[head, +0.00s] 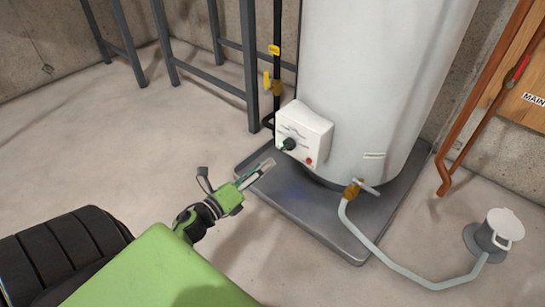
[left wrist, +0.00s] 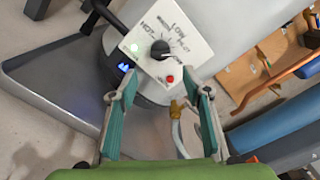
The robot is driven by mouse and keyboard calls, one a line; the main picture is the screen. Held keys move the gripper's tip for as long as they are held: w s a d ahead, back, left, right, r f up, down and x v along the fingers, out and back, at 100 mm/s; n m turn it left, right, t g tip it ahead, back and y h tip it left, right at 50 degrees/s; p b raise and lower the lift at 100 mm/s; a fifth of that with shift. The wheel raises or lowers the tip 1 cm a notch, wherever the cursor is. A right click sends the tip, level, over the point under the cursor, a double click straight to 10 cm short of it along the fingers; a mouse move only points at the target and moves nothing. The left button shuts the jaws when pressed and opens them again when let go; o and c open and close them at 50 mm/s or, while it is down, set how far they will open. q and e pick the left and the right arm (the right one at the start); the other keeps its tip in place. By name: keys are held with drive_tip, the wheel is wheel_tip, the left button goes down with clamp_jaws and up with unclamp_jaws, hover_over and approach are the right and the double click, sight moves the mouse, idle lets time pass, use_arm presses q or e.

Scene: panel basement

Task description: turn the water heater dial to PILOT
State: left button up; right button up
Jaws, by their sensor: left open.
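The water heater (head: 385,75) is a tall white tank with a white control box (head: 318,130) low on its front. The box carries a round black dial (head: 289,144) and a red button (head: 308,161). In the left wrist view the dial (left wrist: 160,49) is close, with HOT and LOW legible beside it; the other markings, and the setting it points to, are too small to tell. My left gripper (head: 268,166) is open and empty, in front of the box and apart from the dial. Its two fingers (left wrist: 158,98) stand wide apart below the dial. My right gripper is out of view.
The heater stands on a grey tray (head: 350,247). A drain valve (head: 353,189) with a grey hose (head: 395,268) runs to a floor drain (head: 497,234). A black pipe with a yellow-handled valve (head: 267,80) and a metal rack (head: 249,60) stand left of the box. The floor in front is clear.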

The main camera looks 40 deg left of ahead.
use_arm(q)
drive_tip(key=shift+s+a, duration=0.15)
drive_tip(key=shift+s, duration=1.5)
